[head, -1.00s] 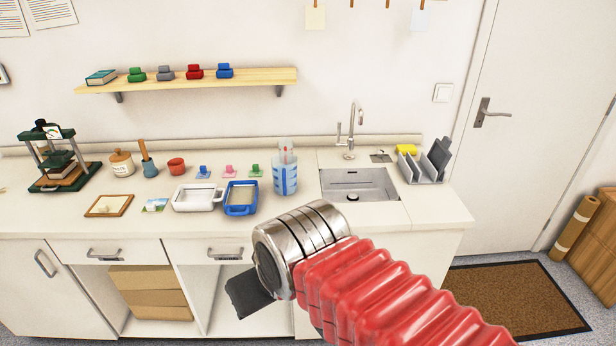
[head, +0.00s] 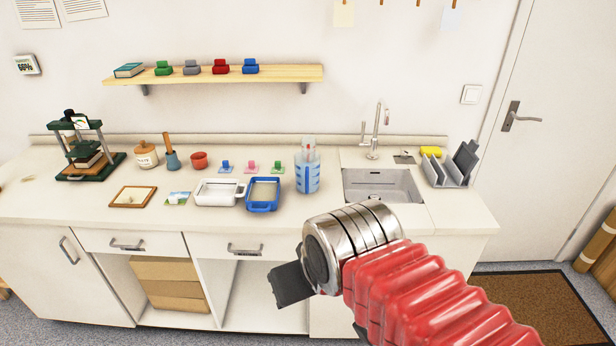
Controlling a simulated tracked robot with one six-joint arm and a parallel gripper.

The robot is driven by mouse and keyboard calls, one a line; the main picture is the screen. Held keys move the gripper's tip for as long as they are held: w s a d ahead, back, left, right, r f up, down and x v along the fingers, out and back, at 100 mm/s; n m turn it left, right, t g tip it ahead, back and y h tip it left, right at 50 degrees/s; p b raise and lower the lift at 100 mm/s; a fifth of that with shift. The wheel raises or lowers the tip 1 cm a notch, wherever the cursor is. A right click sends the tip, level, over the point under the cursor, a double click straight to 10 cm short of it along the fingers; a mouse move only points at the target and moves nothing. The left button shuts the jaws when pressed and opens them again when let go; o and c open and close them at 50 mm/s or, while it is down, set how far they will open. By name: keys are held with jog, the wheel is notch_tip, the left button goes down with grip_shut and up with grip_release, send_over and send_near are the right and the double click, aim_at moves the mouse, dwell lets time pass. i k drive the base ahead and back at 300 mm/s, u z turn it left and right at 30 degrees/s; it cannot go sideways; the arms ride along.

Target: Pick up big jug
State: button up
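The big jug (head: 307,174) is a clear measuring jug with blue markings. It stands upright on the white counter, left of the sink, with a reddish-tipped item showing at its top. My gripper (head: 291,285) shows only as a dark grey flat piece beyond the metal wrist, in front of the lower cabinets. It is below the jug in the picture and apart from it. The wrist hides most of the gripper, so its opening cannot be seen.
A blue tray (head: 263,208) and a white tray (head: 218,201) sit left of the jug. The sink (head: 382,186) with its tall tap (head: 377,130) is to its right. A wooden shelf (head: 215,75) hangs above. The counter's front edge lies between my arm and the jug.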

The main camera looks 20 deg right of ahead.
aim_at(307, 162)
jog(key=u, duration=0.05)
jog(key=i, duration=1)
jog(key=z, duration=0.05)
